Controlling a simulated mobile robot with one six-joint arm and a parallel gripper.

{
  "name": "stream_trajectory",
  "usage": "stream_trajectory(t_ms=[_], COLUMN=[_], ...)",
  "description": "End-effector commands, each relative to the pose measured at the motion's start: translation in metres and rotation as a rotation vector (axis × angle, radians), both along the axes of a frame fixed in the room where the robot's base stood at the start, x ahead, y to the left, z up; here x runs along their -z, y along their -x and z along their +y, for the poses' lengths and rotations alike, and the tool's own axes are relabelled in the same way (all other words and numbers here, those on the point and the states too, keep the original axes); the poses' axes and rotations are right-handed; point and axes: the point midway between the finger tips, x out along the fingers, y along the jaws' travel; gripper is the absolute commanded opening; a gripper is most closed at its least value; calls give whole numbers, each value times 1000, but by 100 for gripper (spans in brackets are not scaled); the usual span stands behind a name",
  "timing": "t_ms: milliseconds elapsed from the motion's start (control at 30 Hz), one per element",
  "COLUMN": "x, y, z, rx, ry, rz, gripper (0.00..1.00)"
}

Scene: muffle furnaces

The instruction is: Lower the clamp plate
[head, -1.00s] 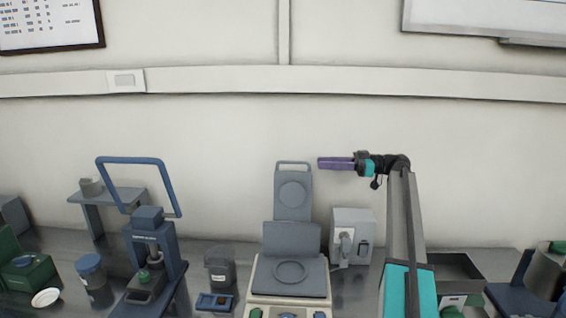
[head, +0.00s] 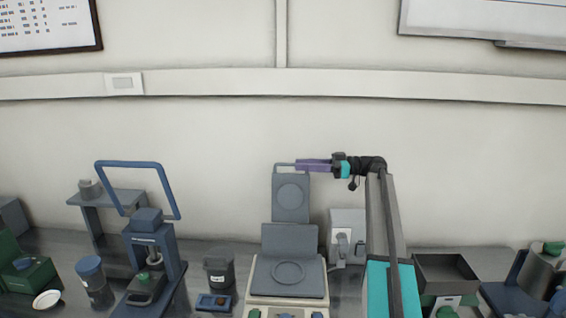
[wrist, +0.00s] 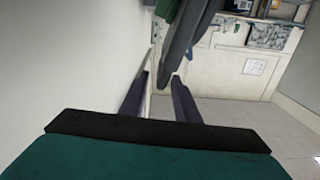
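The clamp plate (head: 291,195) is a grey panel with a round disc, standing upright above the device in the middle of the head view. A thin loop handle (head: 279,165) is at its top. My gripper (head: 298,165) comes from the right, its purple fingers level with the handle and overlapping its right part. In the wrist view my gripper (wrist: 159,78) has its fingers apart. A dark grey edge (wrist: 184,45), apparently the plate or its handle, reaches down between or just beyond the fingertips. I cannot tell whether they touch it.
The device's base (head: 289,276) has a flat plate with a ring below. A grey switch box (head: 345,228) stands behind right. A press with a blue loop handle (head: 157,240) stands left. An open dark tray (head: 447,272) is at right. The wall is close behind.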

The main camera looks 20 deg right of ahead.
Motion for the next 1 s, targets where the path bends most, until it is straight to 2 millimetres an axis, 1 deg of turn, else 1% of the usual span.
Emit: stream_trajectory(t_ms=[33,300,500,667,933,1000], x=[-3,-2,-1,0,0,0], y=[-2,-17,-25,-27,-28,-28], z=[8,43,61,66,66,66], rx=[-3,-2,-2,-1,-1,-1], ry=[-1,0,1,1,1,1], rz=[1,0,0,0,0,0], gripper=[29,29,29,29,29,17])
